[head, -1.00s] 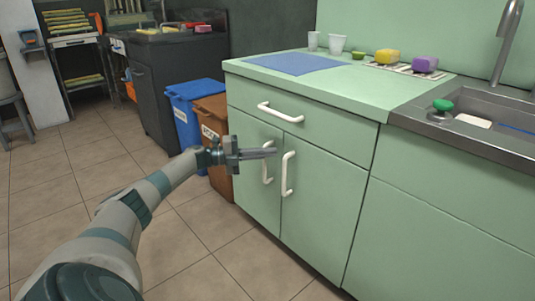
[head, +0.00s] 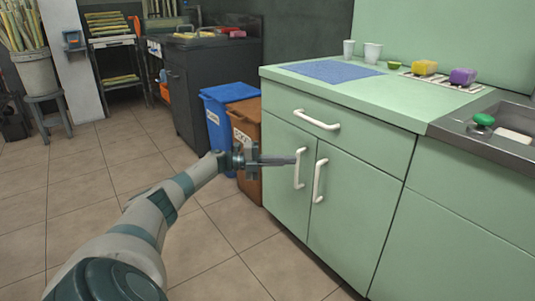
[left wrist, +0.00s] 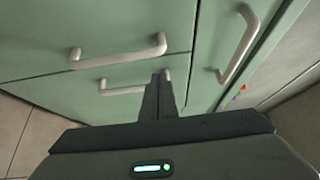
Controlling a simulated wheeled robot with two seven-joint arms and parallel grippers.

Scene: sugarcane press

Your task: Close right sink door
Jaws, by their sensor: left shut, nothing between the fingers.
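The green cabinet has two doors under a drawer. The right door (head: 352,215) looks flush with the left door (head: 283,185), with a thin dark seam between them. The right door's white handle (head: 319,181) is upright, just right of the left door's handle (head: 299,167). My left gripper (head: 292,161) is shut and empty, its tips overlapping the upper part of the left door's handle; I cannot tell whether they touch. In the left wrist view the fingers (left wrist: 160,95) point at the doors, below the right door's handle (left wrist: 118,53). My right gripper is out of view.
The drawer handle (head: 316,119) is above the doors. A brown bin (head: 249,135) and a blue bin (head: 222,105) stand left of the cabinet. The counter holds a blue mat (head: 330,71), cups and sponges beside the sink (head: 495,125). Tiled floor in front is clear.

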